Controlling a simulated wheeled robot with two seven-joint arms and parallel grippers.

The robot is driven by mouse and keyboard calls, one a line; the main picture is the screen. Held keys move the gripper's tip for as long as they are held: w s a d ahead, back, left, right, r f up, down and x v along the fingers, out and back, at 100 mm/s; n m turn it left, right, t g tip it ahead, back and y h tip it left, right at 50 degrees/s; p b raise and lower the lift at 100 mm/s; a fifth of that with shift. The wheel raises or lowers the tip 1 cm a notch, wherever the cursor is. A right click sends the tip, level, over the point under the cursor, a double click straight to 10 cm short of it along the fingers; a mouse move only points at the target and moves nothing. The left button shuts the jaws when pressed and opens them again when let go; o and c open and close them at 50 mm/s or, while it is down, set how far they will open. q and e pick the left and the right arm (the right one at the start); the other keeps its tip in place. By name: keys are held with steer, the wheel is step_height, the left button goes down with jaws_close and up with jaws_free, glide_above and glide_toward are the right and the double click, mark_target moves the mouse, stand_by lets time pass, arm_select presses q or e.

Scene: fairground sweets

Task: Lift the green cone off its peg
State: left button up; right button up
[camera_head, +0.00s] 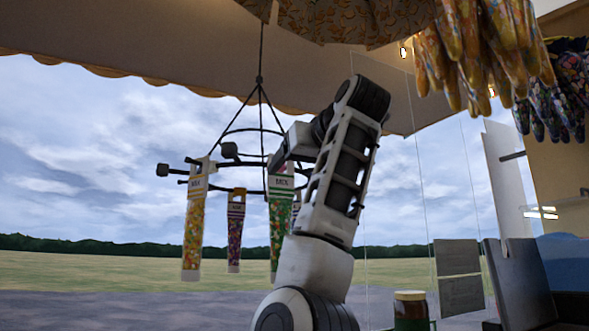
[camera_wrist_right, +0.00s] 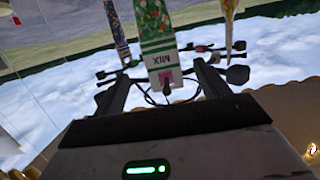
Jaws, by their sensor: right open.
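The green cone (camera_head: 281,235), with a white label band and a pattern of sweets, hangs upright from the black ring rack (camera_head: 225,163). In the right wrist view the green cone (camera_wrist_right: 155,22) appears upside down, its MIX label and a small pink tab towards me. My right gripper (camera_wrist_right: 161,72) is open, with one finger on each side of the label end and visible gaps. In the head view my right gripper (camera_head: 288,160) is at the cone's top, its fingertips hard to make out. The peg behind the label is mostly hidden. My left gripper is not in view.
A yellow cone (camera_head: 193,235) and a purple cone (camera_head: 235,235) hang on the rack to the left. Another cone is partly hidden behind my arm. Bags of sweets (camera_head: 465,50) hang at upper right. A jar (camera_head: 410,310) stands at lower right.

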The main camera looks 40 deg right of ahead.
mark_target(282, 185)
steer(key=p+x, duration=0.3)
steer(key=x, duration=0.6)
steer(key=c, duration=0.9)
